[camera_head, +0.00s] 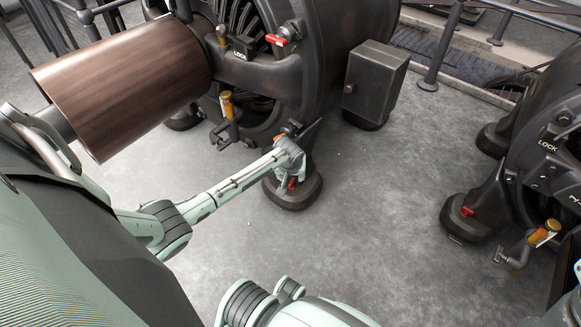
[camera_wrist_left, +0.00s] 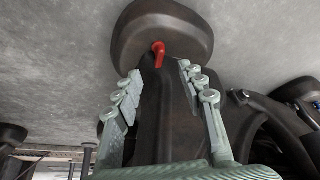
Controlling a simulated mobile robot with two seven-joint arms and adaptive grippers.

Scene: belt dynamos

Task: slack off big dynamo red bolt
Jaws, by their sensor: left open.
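The big dynamo (camera_head: 327,50) is a dark machine at the top middle of the head view. The wrist view, turned over, shows the red bolt (camera_wrist_left: 158,52) as a small bent red piece on the dark foot (camera_wrist_left: 185,30). My left gripper (camera_head: 287,178) is down at this foot and partly covers it in the head view. In the wrist view my left gripper (camera_wrist_left: 160,88) is open, with the bolt just beyond and between its fingertips, apart from both. My right gripper is not in view.
A brown drum (camera_head: 125,85) stands out to the left of the dynamo. A red lever (camera_head: 277,39) sits by a LOCK label above. A grey box (camera_head: 375,80) is on its right. A second dynamo (camera_head: 545,140) with another red bolt (camera_head: 467,212) stands right. The floor between is clear.

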